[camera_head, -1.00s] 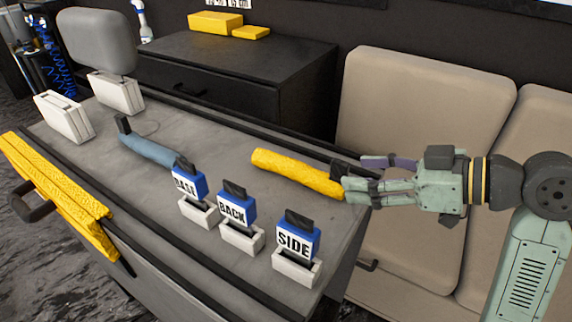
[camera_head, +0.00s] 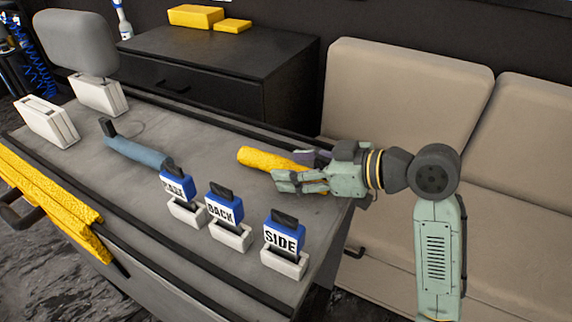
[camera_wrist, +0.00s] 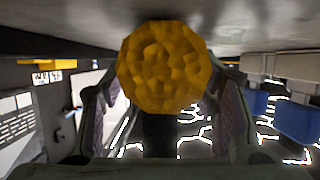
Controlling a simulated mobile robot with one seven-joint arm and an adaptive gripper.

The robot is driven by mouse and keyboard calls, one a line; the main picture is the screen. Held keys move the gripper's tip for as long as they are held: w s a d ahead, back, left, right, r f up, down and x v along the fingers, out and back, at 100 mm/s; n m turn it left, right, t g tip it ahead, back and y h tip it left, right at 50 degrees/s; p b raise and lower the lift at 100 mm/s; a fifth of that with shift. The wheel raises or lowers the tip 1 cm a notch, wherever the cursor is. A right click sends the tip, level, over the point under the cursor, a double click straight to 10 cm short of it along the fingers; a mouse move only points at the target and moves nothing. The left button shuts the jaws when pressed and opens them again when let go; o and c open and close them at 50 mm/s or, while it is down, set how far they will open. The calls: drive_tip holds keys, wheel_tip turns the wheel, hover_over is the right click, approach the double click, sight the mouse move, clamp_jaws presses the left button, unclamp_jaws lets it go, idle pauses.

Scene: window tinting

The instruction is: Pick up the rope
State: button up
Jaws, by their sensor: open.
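A thick yellow roll with a rough surface, which looks like the rope (camera_head: 262,160), lies on the grey tabletop (camera_head: 235,180). My gripper (camera_head: 294,170) is at its right end, in from the table's right side. The fingers are open, one on either side of the roll, and partly hide it in the head view. In the wrist view, the round faceted end of the rope (camera_wrist: 165,62) fills the space between the two spread fingers. I see gaps beside the roll there, and no clear grip on it. A dark piece shows just below that end.
Three blue blocks labelled BASE (camera_head: 176,188), BACK (camera_head: 222,209) and SIDE (camera_head: 283,236) stand in white holders in front of the roll. A blue-grey roll (camera_head: 138,153) lies to the left. A beige sofa (camera_head: 405,105) stands behind my arm.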

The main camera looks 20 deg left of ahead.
drive_tip(key=shift+c, duration=0.4)
drive_tip(key=c, duration=1.2)
